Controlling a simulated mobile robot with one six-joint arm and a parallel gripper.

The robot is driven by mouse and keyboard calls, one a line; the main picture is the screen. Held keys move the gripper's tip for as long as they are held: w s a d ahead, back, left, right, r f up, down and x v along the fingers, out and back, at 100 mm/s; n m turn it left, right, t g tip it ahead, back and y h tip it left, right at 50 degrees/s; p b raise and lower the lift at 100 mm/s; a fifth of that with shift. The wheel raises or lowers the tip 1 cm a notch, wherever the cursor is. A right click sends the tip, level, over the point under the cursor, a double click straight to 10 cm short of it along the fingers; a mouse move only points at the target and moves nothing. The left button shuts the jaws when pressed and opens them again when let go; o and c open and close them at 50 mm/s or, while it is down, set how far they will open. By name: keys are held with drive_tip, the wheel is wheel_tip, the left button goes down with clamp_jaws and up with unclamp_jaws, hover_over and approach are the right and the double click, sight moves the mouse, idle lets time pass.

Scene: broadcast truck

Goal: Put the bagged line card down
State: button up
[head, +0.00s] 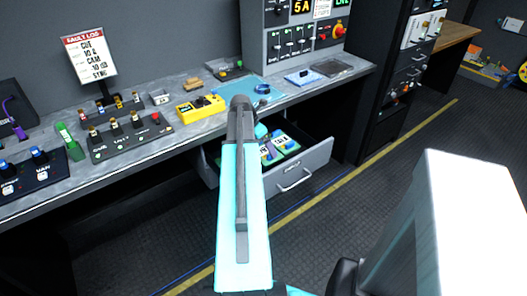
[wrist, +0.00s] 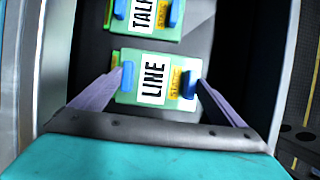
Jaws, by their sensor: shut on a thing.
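The line card (wrist: 128,88) is a green card with a white "LINE" label, a yellow tag and blue pieces at both sides. In the wrist view my gripper (wrist: 160,86) has one finger at each side of it and is shut on it. The card is within the open drawer (head: 305,164); I cannot tell whether it touches the drawer floor. A clear bag around it cannot be made out. A similar green card labelled "TALK" (wrist: 168,22) lies just beyond it. In the head view my arm hides most of my gripper.
The grey worktop (head: 205,129) above the drawer carries a yellow box (head: 201,107), a teal mat (head: 228,91), a blue-and-white tray (head: 305,77) and switch panels (head: 128,138). The drawer walls stand close around the cards. A dark rack (head: 385,95) stands to the right.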

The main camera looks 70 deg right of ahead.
sight(264, 152)
drive_tip(key=shift+f, duration=1.85)
drive_tip(key=shift+f, duration=0.15)
drive_tip(key=o, duration=0.8)
drive_tip(key=shift+o, duration=0.2)
drive_tip(key=shift+r, duration=0.2)
drive_tip(key=v, duration=1.2)
drive_tip(key=shift+a, duration=0.1)
